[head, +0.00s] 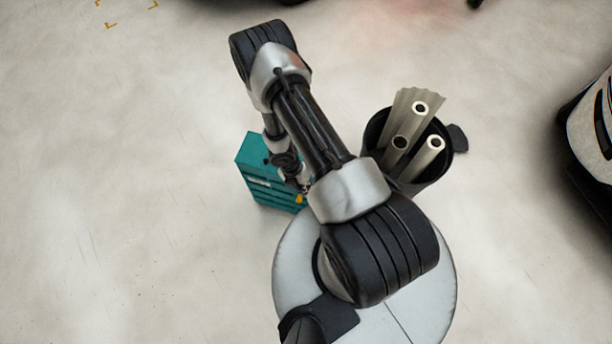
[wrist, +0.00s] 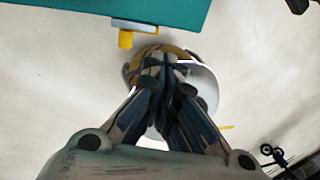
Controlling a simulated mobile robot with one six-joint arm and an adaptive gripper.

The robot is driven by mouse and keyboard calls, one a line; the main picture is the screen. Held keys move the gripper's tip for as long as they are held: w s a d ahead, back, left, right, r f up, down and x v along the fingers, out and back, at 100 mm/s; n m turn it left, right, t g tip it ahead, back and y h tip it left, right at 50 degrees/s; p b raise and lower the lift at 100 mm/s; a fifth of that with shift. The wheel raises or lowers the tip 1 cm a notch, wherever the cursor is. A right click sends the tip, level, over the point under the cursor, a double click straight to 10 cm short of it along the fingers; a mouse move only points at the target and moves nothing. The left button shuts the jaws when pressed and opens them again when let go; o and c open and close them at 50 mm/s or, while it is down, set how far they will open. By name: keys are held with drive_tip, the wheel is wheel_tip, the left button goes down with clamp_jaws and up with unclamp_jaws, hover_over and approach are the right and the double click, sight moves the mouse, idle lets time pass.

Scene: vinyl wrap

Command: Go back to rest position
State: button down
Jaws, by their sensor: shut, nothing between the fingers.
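My gripper (wrist: 166,85) shows in the wrist view, its fingers together at the middle with nothing between them. In the head view my arm is folded, and my gripper is mostly hidden behind it, close to the right side of a teal cabinet with drawers (head: 262,190). The teal cabinet also shows at the top of the wrist view (wrist: 60,5), apart from the fingers. A round yellow and white shape lies behind the fingertips; I cannot tell what it is.
A black bin (head: 440,165) with several rolls (head: 428,152) stands right of my arm. A small yellow piece (wrist: 125,39) sits at the cabinet's edge. A vehicle (head: 590,130) is at the far right. The pale floor (head: 110,200) at the left is clear.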

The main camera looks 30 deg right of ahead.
wheel_tip(320, 180, up, 4)
drive_tip(key=shift+r+p, duration=0.1)
drive_tip(key=shift+p, duration=0.35)
drive_tip(key=w+d+r+m+t+h, duration=0.1)
drive_tip(key=w+r+m, duration=0.2)
drive_tip(key=w+r, duration=0.35)
drive_tip(key=w+d+r+m+t, duration=0.1)
drive_tip(key=w+d+r+m, duration=0.15)
drive_tip(key=r, duration=0.75)
wheel_tip(320, 180, up, 17)
drive_tip(key=w+m+t, duration=0.1)
drive_tip(key=m, duration=0.6)
drive_tip(key=s+a+r+m+t, duration=0.1)
drive_tip(key=s+a+r+m, duration=0.15)
drive_tip(key=r, duration=0.45)
drive_tip(key=s+a+r+m+t, duration=0.1)
drive_tip(key=s+r+m, duration=0.3)
drive_tip(key=r, duration=0.2)
drive_tip(key=s+a+r+m+t+y, duration=0.2)
drive_tip(key=s+a+r+m, duration=0.5)
drive_tip(key=s, duration=0.5)
drive_tip(key=shift+a+r+y, duration=0.2)
drive_tip(key=shift+r+y, duration=0.3)
drive_tip(key=shift+r, duration=0.05)
